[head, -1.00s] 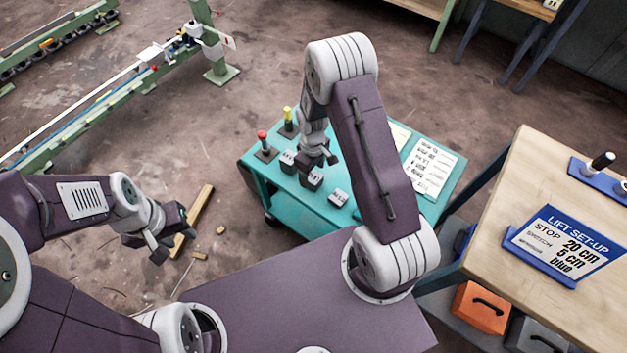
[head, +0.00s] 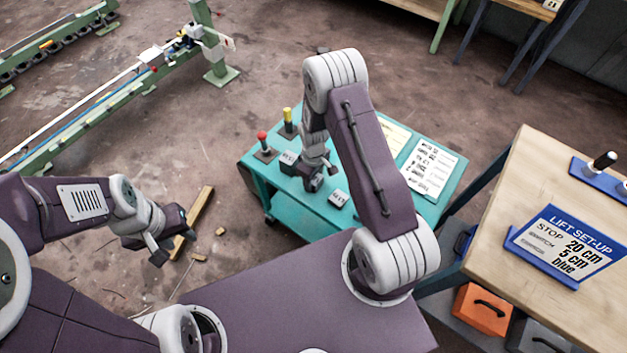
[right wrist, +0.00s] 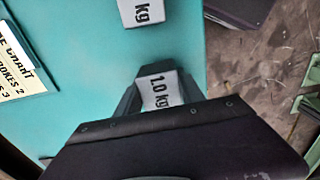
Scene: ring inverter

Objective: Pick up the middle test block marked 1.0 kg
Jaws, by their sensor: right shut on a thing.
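The middle test block (right wrist: 160,92) shows grey with "1.0 kg" in dark print in the right wrist view. It sits between the two fingers of my right gripper (head: 314,181), which is shut on it. In the head view the gripper mostly hides this block, low over the teal cart top (head: 290,194); I cannot tell whether it still touches the top. My left gripper (head: 172,240) looks open and empty, out over the floor at the left, well away from the cart.
Other grey blocks stand on either side, one behind (head: 288,162) and one in front (head: 338,199). A red-knobbed post (head: 263,143) and a yellow-topped post (head: 287,121) stand at the cart's back left. A printed chart (head: 430,168) lies right. A wooden table (head: 500,215) stands further right.

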